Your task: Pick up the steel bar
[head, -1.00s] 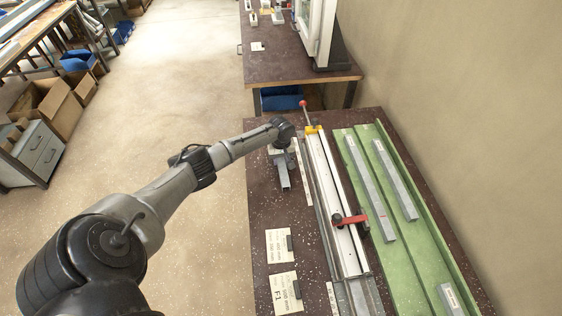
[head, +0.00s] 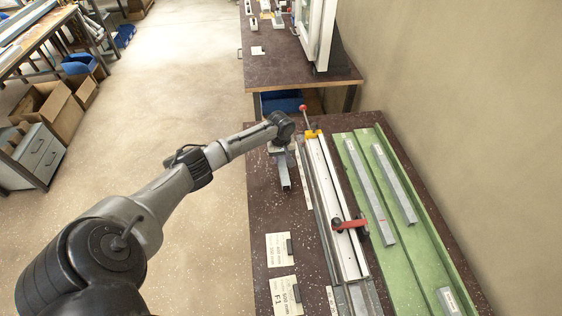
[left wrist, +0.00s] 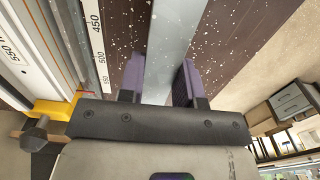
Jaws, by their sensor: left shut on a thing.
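The grey steel bar (head: 285,179) is at the left side of the bench, beside the long clamp rail. It also shows in the left wrist view (left wrist: 172,45), running away from me between the fingers. My left gripper (left wrist: 160,82) is shut on the bar, with a dark pad on each side of it. In the head view my left gripper (head: 281,150) is mostly hidden by my own wrist, and the near part of the bar sticks out. I cannot tell whether the bar touches the bench. My right gripper is not in view.
The clamp rail (head: 334,200) with a red lever (head: 349,224) and a yellow end block (head: 313,133) lies right of the bar. A green tray (head: 418,262) holds several more grey bars. Paper cards (head: 279,250) lie nearer on the bench (head: 262,208).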

